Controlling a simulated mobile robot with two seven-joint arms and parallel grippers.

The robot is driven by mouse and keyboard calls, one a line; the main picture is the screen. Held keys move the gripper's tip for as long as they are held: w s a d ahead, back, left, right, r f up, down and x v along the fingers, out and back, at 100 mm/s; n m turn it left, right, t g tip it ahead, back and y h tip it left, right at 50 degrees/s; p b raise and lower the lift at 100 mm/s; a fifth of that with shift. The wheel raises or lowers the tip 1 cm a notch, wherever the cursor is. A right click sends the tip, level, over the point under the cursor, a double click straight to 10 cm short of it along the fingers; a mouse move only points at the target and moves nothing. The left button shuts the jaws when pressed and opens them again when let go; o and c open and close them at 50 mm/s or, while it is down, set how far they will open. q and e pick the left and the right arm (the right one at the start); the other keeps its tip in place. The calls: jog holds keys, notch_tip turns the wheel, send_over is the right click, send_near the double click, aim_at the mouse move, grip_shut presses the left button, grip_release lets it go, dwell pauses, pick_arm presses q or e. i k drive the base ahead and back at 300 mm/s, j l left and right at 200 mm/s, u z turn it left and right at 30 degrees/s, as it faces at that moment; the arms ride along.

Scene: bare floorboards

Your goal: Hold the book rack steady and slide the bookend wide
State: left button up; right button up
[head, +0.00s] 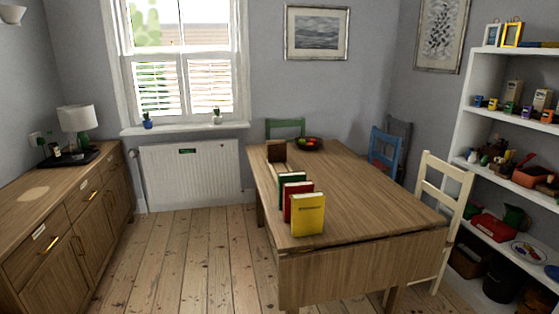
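A wooden book rack (280,168) lies along the left side of the wooden table (360,197), mostly hidden by books. A brown upright panel, which looks like the bookend (276,151), stands at its far end. A green book (291,178), a red book (301,190) and a yellow book (308,214) stand upright in a row towards the near end, the yellow one nearest. I cannot make out the near end of the rack behind the books. Neither of my grippers shows in the head view.
A dark bowl of fruit (308,144) sits at the table's far end. A cream chair (443,190), a blue chair (385,151) and a green chair (285,127) stand around the table. Shelves (481,75) line the right wall, a sideboard (75,205) the left. Floorboards (185,255) left of the table are clear.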

aim_at(277, 152)
jog(key=i+j+u, duration=0.1)
jog(key=u, duration=0.3)
jog(key=i+u, duration=0.2)
jog(key=u, duration=0.2)
jog(key=i, duration=3.95)
jog(key=i+j+z, duration=0.15)
jog(key=i, duration=0.4)
jog(key=i+j+z, duration=0.15)
jog(key=i, duration=0.45)
jog(key=z, duration=1.4)
